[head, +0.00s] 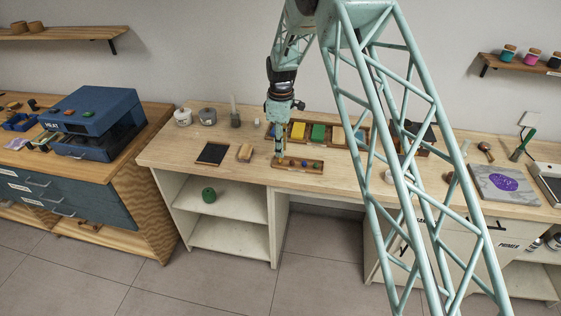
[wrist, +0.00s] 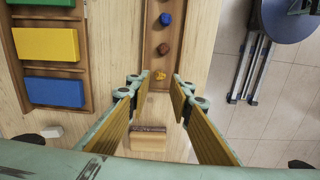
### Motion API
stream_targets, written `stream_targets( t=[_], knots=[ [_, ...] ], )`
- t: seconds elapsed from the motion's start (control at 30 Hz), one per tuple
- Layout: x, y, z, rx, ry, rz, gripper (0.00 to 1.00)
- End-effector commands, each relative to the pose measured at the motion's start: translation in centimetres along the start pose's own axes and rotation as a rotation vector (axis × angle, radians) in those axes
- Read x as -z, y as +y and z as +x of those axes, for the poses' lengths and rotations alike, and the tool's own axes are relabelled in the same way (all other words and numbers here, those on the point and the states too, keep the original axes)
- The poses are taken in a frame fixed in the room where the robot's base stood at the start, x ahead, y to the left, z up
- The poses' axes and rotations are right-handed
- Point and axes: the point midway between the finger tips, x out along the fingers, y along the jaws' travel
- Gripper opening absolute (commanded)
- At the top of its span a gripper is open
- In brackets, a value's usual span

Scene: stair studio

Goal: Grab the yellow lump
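The yellow lump (wrist: 160,76) is small and lies near one end of a narrow wooden tray (wrist: 153,98). A brown lump (wrist: 162,49) and a blue lump (wrist: 166,19) lie in a row beyond it. My gripper (wrist: 161,92) is open, its two fingers on either side of the tray's end, with the yellow lump ahead between the fingertips. Nothing is held. In the head view my gripper (head: 278,153) points down over the left end of the tray (head: 298,168). I cannot make out the yellow lump there.
A wooden box with blue, yellow and green blocks (head: 318,132) stands behind the tray. A small wooden block (head: 245,152) and a dark panel (head: 213,154) lie to the left. Jars (head: 183,117) stand at the back left. The table's front edge is close to the tray.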

Motion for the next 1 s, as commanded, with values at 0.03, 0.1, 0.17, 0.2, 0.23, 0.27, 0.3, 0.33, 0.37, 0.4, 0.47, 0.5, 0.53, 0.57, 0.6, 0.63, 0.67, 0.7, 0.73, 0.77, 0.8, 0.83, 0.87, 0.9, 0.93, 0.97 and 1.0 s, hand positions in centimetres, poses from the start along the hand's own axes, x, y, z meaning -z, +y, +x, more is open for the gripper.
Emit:
stream_targets(
  t=[0.03,0.1,0.17,0.2,0.23,0.27,0.3,0.33,0.37,0.4,0.47,0.5,0.53,0.57,0.6,0.63,0.67,0.7,0.73,0.77,0.8,0.83,0.87,0.9,0.93,0.97,1.0],
  knots=[
    [0.0,-0.1,0.3,0.001,-0.001,0.000,0.20],
    [0.0,-0.1,0.9,0.002,-0.001,0.000,0.20],
    [0.1,-0.1,1.4,0.002,-0.001,0.000,0.20],
    [0.1,-0.1,1.9,0.001,-0.001,0.000,0.20],
    [0.1,-0.1,2.2,0.001,-0.001,0.000,0.20],
    [0.1,-0.1,2.5,0.002,-0.001,0.000,0.20],
    [0.1,-0.1,2.9,0.002,-0.001,0.000,0.20],
    [0.1,-0.1,3.2,0.002,-0.001,0.000,0.20],
    [0.1,-0.1,3.5,0.002,-0.001,0.000,0.20],
    [0.1,-0.1,3.8,0.001,-0.001,0.000,0.20],
    [0.2,0.0,4.2,0.001,0.000,0.000,0.20],
    [0.2,0.0,4.5,0.000,0.000,0.000,0.20],
    [0.2,0.0,4.6,0.000,0.000,0.000,0.20],
    [0.2,0.0,4.7,0.000,0.000,0.000,0.20],
    [0.1,0.0,4.8,0.000,0.000,0.000,0.20],
    [0.2,0.0,4.8,0.000,0.000,0.000,0.20],
    [0.2,0.0,4.8,0.000,0.000,0.000,0.20],
    [0.2,0.0,4.8,0.000,0.000,0.000,0.20],
    [0.2,0.0,4.8,0.000,0.000,0.000,0.20],
    [0.2,0.0,4.8,0.000,0.000,0.000,0.20],
    [0.2,0.0,4.8,0.000,0.000,0.000,0.20],
    [0.2,0.0,4.8,0.000,0.000,0.000,0.20],
    [0.2,0.0,4.8,0.000,0.000,0.000,0.20],
    [0.2,0.0,4.8,0.000,0.000,0.000,0.20],
    [0.2,0.0,4.8,0.000,0.000,0.000,0.20],
    [0.2,0.0,4.8,0.000,0.000,0.000,0.20],
    [0.2,0.0,4.8,0.000,0.000,0.000,0.20]
  ],
)
